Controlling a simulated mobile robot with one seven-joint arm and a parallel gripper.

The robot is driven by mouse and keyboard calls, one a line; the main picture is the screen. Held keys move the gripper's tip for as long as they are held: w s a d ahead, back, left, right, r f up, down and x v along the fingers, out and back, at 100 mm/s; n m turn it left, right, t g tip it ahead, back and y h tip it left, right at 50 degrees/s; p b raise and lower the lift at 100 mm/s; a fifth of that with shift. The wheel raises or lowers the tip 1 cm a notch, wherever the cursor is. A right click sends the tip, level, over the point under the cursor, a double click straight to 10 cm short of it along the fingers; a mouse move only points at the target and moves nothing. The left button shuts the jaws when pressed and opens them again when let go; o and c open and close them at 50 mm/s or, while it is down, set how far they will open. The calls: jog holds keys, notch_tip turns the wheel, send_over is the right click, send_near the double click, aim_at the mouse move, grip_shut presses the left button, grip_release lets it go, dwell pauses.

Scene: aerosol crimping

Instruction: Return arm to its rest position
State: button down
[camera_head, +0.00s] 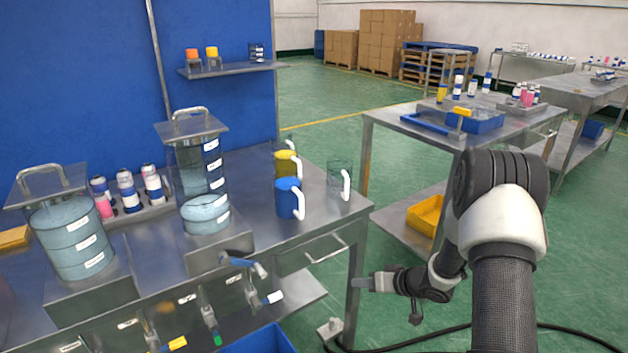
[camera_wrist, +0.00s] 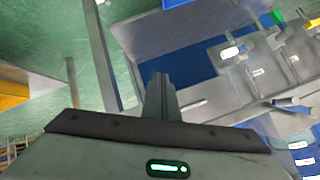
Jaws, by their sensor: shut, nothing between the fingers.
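My gripper (camera_head: 362,283) shows in the head view at the end of my arm, which reaches forward from the lower right. It points left, level with the legs of the near steel workbench (camera_head: 325,215) and beside its right front leg. Its fingers (camera_wrist: 161,92) show in the wrist view, closed together with nothing held. I cannot tell from the pictures exactly how far the fingertips are from the bench leg.
The bench holds clear tanks (camera_head: 66,240), a blue mug (camera_head: 287,198) and a yellow mug (camera_head: 284,165). Taps hang along its front. A second steel table (camera_head: 400,116) stands behind my arm. A black cable (camera_head: 410,342) crosses the green floor, which is open at right.

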jog(key=w+d+r+t+h, duration=0.1)
jog(key=d+r+h, duration=0.2)
jog(key=r, duration=0.5)
jog(key=w+d+r+t+h, duration=0.1)
jog(key=w+d+r+h, duration=0.15)
jog(key=r, duration=0.65)
jog(key=s+d+r+m+h, duration=0.2)
jog(key=s+d+r+h, duration=0.2)
jog(key=s+r, duration=0.65)
jog(key=s+a+r+g+y+p, duration=0.1)
jog(key=s+a+r, duration=0.15)
jog(key=s, duration=0.65)
jog(key=s+a+r+g+y, duration=0.15)
jog(key=s+a, duration=0.25)
jog(key=s, duration=0.5)
jog(key=s+a+r+g+p, duration=0.1)
jog(key=s+a+r, duration=0.2)
jog(key=s, duration=0.6)
notch_tip(320, 180, up, 23)
jog(key=p, duration=2.2)
jog(key=shift+w+d, duration=0.2)
jog(key=shift+d, duration=0.15)
